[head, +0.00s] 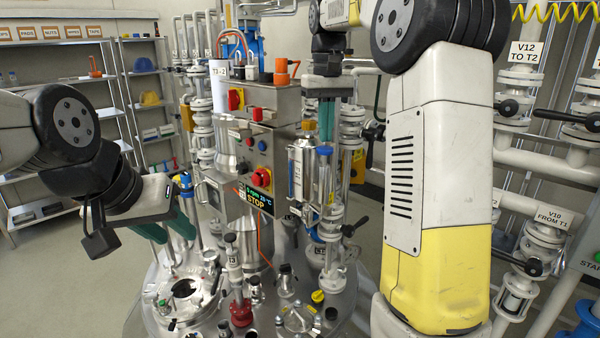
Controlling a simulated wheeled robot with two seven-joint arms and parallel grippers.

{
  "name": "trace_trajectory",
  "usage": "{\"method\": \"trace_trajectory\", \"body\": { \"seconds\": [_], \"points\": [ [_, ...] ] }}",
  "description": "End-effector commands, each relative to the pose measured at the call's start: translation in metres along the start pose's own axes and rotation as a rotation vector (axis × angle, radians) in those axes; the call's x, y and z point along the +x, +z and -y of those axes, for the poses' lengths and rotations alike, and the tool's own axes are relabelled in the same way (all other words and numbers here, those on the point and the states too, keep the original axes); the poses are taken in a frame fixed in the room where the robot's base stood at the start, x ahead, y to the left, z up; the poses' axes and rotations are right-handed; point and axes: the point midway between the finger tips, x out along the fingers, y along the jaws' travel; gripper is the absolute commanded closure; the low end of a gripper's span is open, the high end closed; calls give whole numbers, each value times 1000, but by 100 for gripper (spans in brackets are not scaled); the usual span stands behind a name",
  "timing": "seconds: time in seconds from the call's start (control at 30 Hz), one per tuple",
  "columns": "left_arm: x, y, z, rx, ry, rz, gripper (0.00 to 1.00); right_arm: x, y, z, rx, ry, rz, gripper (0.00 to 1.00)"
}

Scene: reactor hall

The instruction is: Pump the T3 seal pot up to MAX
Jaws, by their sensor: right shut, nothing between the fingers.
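The likely T3 seal pot (297,172) is a small upright steel vessel with a label, beside the control box on the reactor. A slim upright cylinder with a blue top (325,178) stands close to its right; I cannot tell whether this is the pump. The pot's level and MAX mark are too small to read. My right gripper (326,138) points down just above the blue top, its green fingers shut and empty; I cannot tell whether they touch it. My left gripper (172,232) has its green fingers apart and empty, above the left side of the reactor lid.
The steel reactor lid (200,310) carries an open round port (184,288), a red-based fitting (241,312) and several other fittings. The control box (262,125) shows STOP on its display (256,198). Valved pipes (545,240) stand at the right, shelves (65,110) at the left.

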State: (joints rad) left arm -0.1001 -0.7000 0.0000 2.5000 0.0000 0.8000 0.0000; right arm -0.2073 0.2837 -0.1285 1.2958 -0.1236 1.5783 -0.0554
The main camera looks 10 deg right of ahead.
Motion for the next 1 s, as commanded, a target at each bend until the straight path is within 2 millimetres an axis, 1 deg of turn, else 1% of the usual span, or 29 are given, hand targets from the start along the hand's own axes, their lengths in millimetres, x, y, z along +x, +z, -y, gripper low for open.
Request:
{"method": "trace_trajectory", "body": {
  "seconds": [0.27,0.37,0.73,0.83,1.0],
  "points": [
    [0,0,0,0,0,0,64,-2,0,0,0,0,-1,100],
    [0,0,0,0,0,0,64,-8,-1,0,0,0,-3,100],
    [0,0,0,0,0,0,64,-44,-1,0,0,0,-2,100],
    [0,0,0,0,0,0,64,-49,0,0,0,0,-1,100],
    [0,0,0,0,0,0,64,-50,0,0,0,0,0,100]
  ]
}}
